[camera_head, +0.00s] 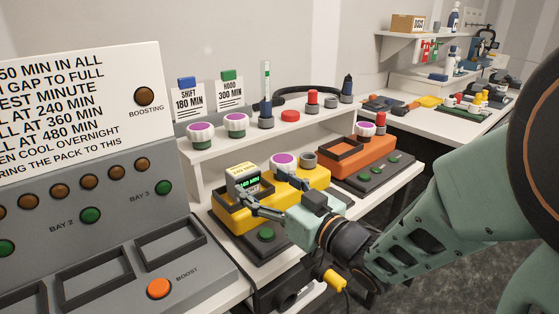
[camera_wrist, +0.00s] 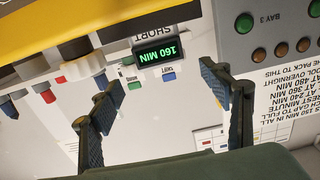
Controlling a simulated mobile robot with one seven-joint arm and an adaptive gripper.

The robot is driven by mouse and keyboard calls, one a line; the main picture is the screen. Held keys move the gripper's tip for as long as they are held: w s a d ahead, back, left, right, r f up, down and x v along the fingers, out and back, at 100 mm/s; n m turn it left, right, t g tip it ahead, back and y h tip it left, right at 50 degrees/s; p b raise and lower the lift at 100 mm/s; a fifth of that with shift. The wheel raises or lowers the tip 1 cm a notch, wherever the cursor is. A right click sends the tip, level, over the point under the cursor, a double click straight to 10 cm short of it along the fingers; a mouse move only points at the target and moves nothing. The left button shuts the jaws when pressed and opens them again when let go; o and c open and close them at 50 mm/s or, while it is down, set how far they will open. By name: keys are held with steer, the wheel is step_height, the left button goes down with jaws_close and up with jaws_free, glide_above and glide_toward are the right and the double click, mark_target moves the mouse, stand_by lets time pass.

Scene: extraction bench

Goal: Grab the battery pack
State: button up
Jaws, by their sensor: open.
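The battery pack (camera_head: 243,178) is a small block with a pale label and a green lit display, at the left end of the yellow unit (camera_head: 318,180). In the wrist view the pack (camera_wrist: 155,47) shows upside down, reading "160 MIN" and "SHORT". My gripper (camera_head: 260,202) is open beside the pack on its near side, its fingers pointing toward it. In the wrist view the open fingers (camera_wrist: 160,82) are spread with the display between and just beyond their tips. I cannot tell whether either finger touches it. The pack's lower part is partly hidden.
A grey panel (camera_head: 200,262) with bays and a boost button (camera_head: 159,288) stands at left. An orange unit (camera_head: 357,157) stands to the right. A white shelf (camera_head: 190,155) behind holds knobs and cards. A far bench (camera_head: 420,122) holds tools.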

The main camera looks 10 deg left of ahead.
mark_target(242, 168)
steer(key=shift+x, duration=1.15)
steer(key=shift+b+x, duration=0.35)
steer(key=shift+x, duration=2.7)
steer(key=shift+s, duration=0.1)
steer(key=shift+c, duration=0.4)
steer(key=c, duration=1.5)
steer(key=shift+r, duration=0.1)
steer(key=shift+c, duration=0.7)
steer(key=shift+r, duration=0.1)
